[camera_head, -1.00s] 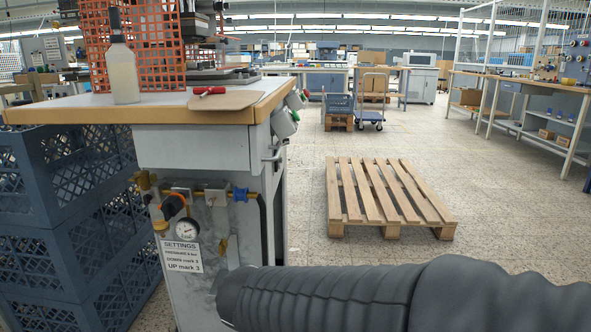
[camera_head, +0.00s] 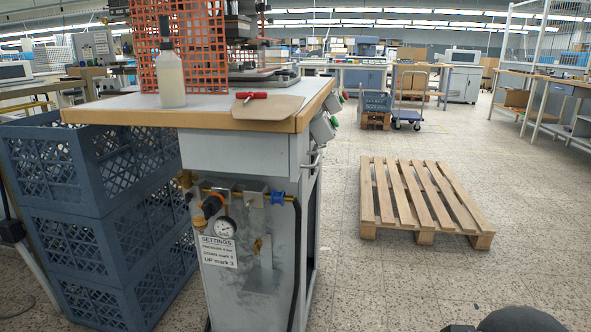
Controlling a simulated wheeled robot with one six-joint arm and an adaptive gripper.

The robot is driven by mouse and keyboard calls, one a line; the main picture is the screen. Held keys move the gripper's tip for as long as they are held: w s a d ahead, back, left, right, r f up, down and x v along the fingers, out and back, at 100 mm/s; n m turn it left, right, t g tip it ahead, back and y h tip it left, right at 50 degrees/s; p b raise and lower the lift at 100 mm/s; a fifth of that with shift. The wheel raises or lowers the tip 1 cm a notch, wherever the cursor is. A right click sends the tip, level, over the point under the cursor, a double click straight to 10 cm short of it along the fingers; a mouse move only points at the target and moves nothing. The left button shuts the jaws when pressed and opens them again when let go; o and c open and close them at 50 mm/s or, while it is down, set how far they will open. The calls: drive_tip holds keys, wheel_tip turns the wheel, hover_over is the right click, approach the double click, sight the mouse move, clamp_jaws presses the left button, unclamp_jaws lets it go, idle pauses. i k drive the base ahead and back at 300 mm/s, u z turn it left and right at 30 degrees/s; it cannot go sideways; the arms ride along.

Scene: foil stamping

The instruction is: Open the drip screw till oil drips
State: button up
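The air unit is on the front of the grey cabinet (camera_head: 235,155). It has an orange-and-black knob (camera_head: 212,204), a round gauge (camera_head: 225,228), grey block bodies (camera_head: 254,194), a blue fitting (camera_head: 277,197) and a brass piece (camera_head: 257,246) below. The drip screw is too small to make out, and no oil drop can be seen. A settings label (camera_head: 217,252) is under the gauge; its last line reads "UP mark 3". My gripper is not in view. Only a dark rounded part, likely of my arm, shows at the bottom right edge.
Stacked blue crates (camera_head: 75,215) stand close left of the cabinet. A bottle (camera_head: 172,80) and a red-handled tool (camera_head: 252,96) are on the worktop (camera_head: 200,103). A wooden pallet (camera_head: 418,200) lies to the right. The floor before the cabinet and pallet is clear.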

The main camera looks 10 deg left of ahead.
sight(188, 196)
drive_tip(key=u, duration=1.3)
